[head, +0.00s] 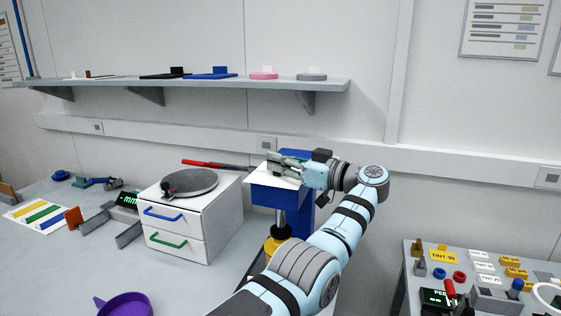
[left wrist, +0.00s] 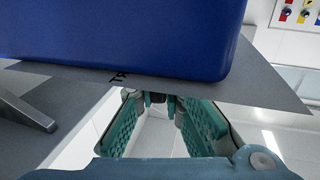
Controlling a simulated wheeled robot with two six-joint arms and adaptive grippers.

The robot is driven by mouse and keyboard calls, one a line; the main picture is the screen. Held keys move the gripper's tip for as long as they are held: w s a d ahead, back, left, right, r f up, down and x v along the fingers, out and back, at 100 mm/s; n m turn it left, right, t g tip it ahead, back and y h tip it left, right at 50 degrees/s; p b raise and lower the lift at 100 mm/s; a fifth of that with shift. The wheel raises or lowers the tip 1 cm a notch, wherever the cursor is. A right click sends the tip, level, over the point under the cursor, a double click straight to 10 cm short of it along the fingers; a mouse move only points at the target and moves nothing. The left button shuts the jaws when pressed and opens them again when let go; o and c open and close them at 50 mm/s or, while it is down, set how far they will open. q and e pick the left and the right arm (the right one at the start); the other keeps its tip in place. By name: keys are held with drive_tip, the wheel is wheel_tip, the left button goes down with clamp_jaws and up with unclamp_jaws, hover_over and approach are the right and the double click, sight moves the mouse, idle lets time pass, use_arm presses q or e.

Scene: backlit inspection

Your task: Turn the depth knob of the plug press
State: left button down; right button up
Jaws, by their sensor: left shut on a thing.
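The plug press is a blue machine (head: 279,196) standing at the back of the table, right of the white drawer unit. A red-tipped lever (head: 205,163) sticks out to its left. In the left wrist view its blue body (left wrist: 120,40) fills the top. My left gripper (head: 284,163) is at the top of the press in the head view. In the left wrist view a small dark piece, apparently the depth knob (left wrist: 157,98), sits between the fingertips, and the gripper is shut on it. The knob is mostly hidden. My right gripper is out of view.
A white drawer unit (head: 190,231) with a round grey plate stands left of the press. A purple bowl (head: 125,305) is at the front. A wall shelf (head: 200,84) runs above. A side table (head: 420,255) with small parts is at the right.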

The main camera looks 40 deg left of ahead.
use_arm(q)
drive_tip(key=shift+f, duration=0.15)
drive_tip(key=c, duration=1.8)
unclamp_jaws()
drive_tip(key=shift+o, duration=0.5)
drive_tip(key=shift+a, duration=0.25)
drive_tip(key=shift+d, duration=0.15)
drive_tip(key=shift+m+t, duration=0.3)
